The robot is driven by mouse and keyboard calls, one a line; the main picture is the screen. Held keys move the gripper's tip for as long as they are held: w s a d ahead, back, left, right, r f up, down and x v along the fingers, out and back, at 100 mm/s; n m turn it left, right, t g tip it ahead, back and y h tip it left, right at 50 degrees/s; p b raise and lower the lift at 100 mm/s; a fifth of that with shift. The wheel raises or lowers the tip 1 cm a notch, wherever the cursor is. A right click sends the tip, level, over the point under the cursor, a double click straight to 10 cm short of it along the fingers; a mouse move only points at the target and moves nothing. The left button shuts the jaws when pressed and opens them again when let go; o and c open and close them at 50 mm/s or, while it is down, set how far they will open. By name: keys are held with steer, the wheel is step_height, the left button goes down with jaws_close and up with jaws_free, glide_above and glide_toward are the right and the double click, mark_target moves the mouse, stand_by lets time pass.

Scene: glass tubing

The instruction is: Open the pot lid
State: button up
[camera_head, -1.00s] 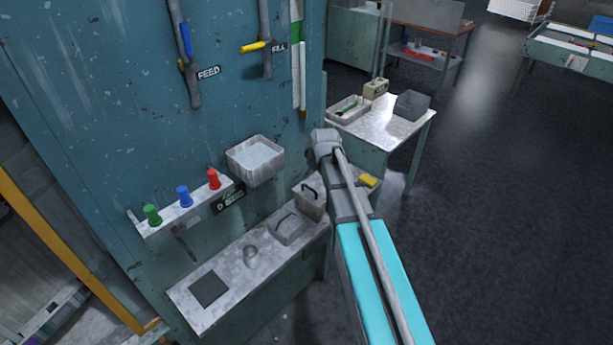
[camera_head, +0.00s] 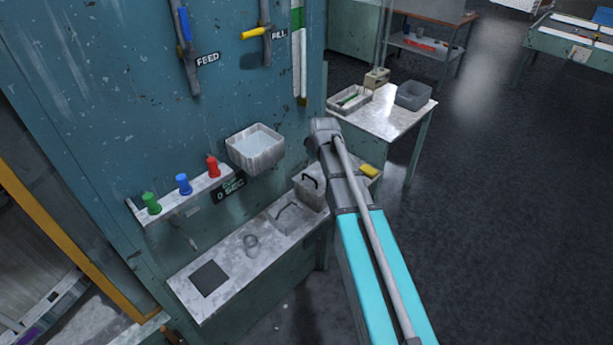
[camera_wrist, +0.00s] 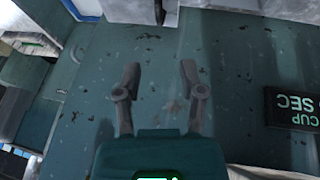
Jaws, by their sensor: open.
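On the shelf below the teal panel stands a grey box-like vessel (camera_head: 311,190) with a dark handle, partly behind my arm. Beside it on the left is a lower grey piece (camera_head: 286,219) with a hoop handle. I cannot tell which of the two is the pot lid. My gripper (camera_wrist: 158,70) is open and empty in the wrist view, its two fingers apart in front of the teal panel. In the head view the gripper is hidden by my arm. Neither handled piece can be clearly made out in the wrist view.
A wall basin (camera_head: 255,147) hangs above the shelf. Green, blue and red knobs (camera_head: 184,184) stand on a ledge to its left. A dark sign (camera_wrist: 293,108) is at the right of the wrist view. A small round glass piece (camera_head: 251,244) and dark pad (camera_head: 209,278) lie on the shelf (camera_head: 232,262).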

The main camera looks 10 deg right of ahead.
mark_target(306, 175)
steer(key=shift+b+x, duration=5.15)
steer(key=shift+x, duration=0.85)
jaws_close()
steer(key=shift+a, duration=0.1)
